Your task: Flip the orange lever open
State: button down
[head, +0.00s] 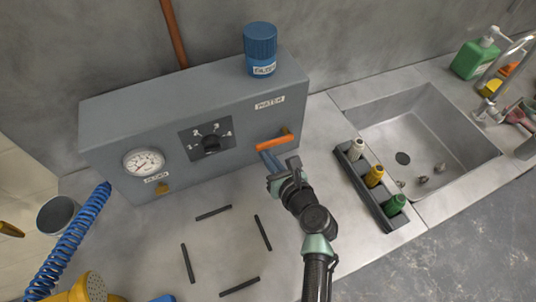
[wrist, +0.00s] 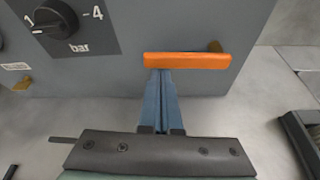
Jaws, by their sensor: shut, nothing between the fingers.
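The orange lever (head: 275,142) sits on the front of the grey box, below the "WATER" label, and lies roughly level. It also shows in the wrist view (wrist: 188,60), as a horizontal bar with a brass pivot at its right end. My gripper (head: 267,160) is at the lever's left part, with its blue fingers shut and nothing between them. In the wrist view the fingertips (wrist: 160,72) end at the lower edge of the lever, left of its middle. I cannot tell whether they touch it.
The grey box (head: 115,110) carries a gauge (head: 143,162), a black bar dial (head: 211,145) and a blue cap (head: 260,45) on top. To the right stand a black rack (head: 367,190) with several bottles and a sink (head: 430,130). Black strips (head: 213,213) mark the bench at front left.

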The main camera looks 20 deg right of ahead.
aim_at(274, 141)
jog(key=r+m+y+p, duration=0.1)
jog(key=r+m+p, duration=0.1)
jog(key=d+r+m+y+p, duration=0.1)
jog(key=m+p, duration=0.1)
jog(key=p, duration=0.1)
jog(key=r+m+t+y+p, duration=0.1)
jog(key=r+m+p, duration=0.1)
jog(key=p, duration=0.1)
jog(key=shift+w+d+r, duration=0.1)
jog(key=shift+d+r, duration=0.25)
jog(key=shift+d+r+m+t+y+p, duration=0.1)
jog(key=shift+d+r+m+y+p, duration=0.2)
jog(key=shift+d+m, duration=0.3)
jog(key=shift+d+r+m+t+y+p, duration=0.1)
jog(key=shift+d+r+m+y+p, duration=0.2)
jog(key=shift+d+r+m, duration=0.35)
jog(key=shift+d+r+m+t+y+p, duration=0.1)
jog(key=shift+d+r+m+y+p, duration=0.1)
jog(key=shift+d+m+p, duration=0.4)
jog(key=shift+d, duration=0.25)
